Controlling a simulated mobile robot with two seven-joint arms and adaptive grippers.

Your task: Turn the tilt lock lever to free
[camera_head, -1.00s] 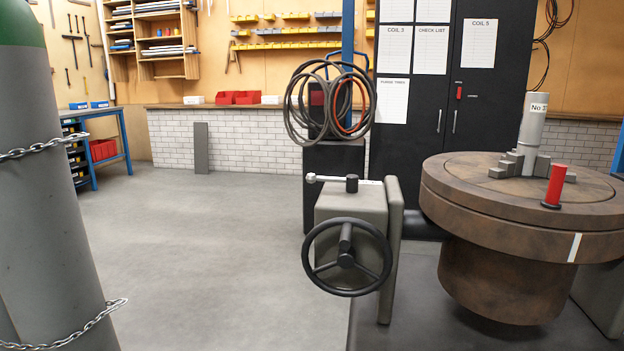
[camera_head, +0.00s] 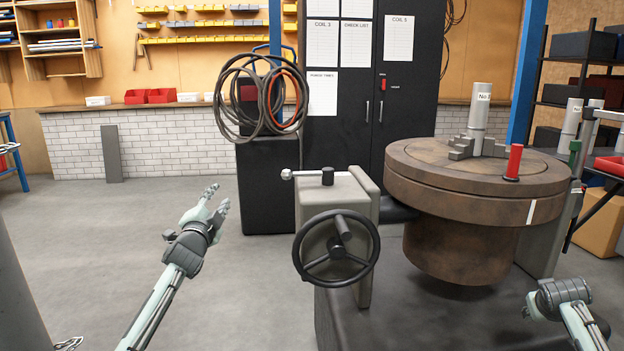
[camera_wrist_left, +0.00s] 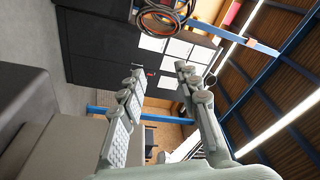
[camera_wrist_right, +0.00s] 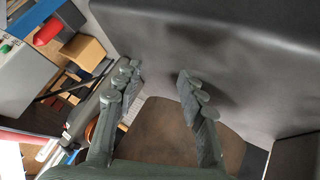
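The tilt lock lever (camera_head: 307,174) lies across the top of a grey gear housing (camera_head: 313,212). It has a black hub and a bright ball end pointing left. A black handwheel (camera_head: 337,248) is on the housing's front. My left gripper (camera_head: 221,198) is open and empty, left of the lever and apart from it. Its spread fingers also show in the left wrist view (camera_wrist_left: 158,76); I cannot make out the lever there. My right gripper (camera_head: 527,308) is low at the right edge, far from the lever. The right wrist view (camera_wrist_right: 158,76) shows it open and empty.
A round brown table (camera_head: 440,205) with a red handle (camera_head: 514,162) stands right of the housing. Coiled cables (camera_head: 222,105) hang over a black cabinet behind the lever. A dark base (camera_head: 420,320) lies below. The floor (camera_head: 100,250) at left is clear.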

